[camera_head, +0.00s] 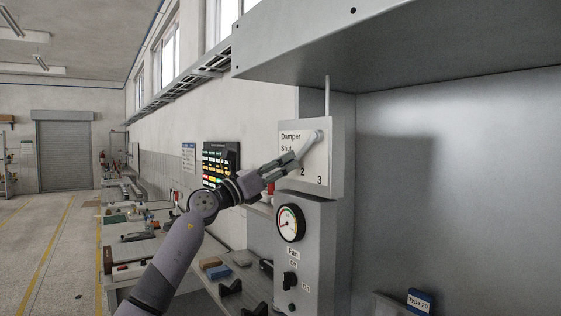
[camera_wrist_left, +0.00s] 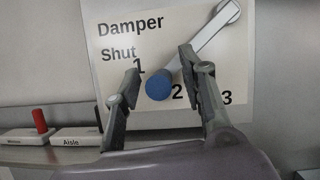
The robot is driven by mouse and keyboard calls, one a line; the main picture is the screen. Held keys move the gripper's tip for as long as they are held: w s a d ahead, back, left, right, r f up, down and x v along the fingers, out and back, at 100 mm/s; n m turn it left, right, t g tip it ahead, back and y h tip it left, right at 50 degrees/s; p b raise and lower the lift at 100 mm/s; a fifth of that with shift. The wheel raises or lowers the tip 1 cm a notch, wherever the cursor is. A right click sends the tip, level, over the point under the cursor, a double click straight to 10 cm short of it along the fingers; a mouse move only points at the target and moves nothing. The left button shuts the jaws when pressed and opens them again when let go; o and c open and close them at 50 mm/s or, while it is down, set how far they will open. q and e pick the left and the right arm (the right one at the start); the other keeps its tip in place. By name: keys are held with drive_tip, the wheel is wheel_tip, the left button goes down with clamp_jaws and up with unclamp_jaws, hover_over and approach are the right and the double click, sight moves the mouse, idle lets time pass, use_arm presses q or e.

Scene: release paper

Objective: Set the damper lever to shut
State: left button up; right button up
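The damper plate (camera_head: 327,165) is a pale panel with "Damper", "Shut" and numbers, on a grey box. Its lever (camera_head: 309,146) slants down-left from a pivot at the upper right. In the left wrist view, the lever (camera_wrist_left: 212,36) ends in a blue knob (camera_wrist_left: 158,87) between the 1 and the 2, nearer the 2. My left gripper (camera_head: 293,163) is at the plate and hides the knob in the head view. In the left wrist view, its open fingers (camera_wrist_left: 159,66) straddle the knob; the right finger overlaps the lever. Contact cannot be told. My right gripper is out of view.
Below the plate are a round gauge (camera_head: 291,223) and a fan switch (camera_head: 290,280). A grey hood (camera_head: 400,40) overhangs above. A shelf with blocks (camera_head: 218,271) lies at lower left.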

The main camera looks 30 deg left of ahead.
use_arm(q)
drive_tip(key=shift+c, duration=0.4)
clamp_jaws()
idle(0.4)
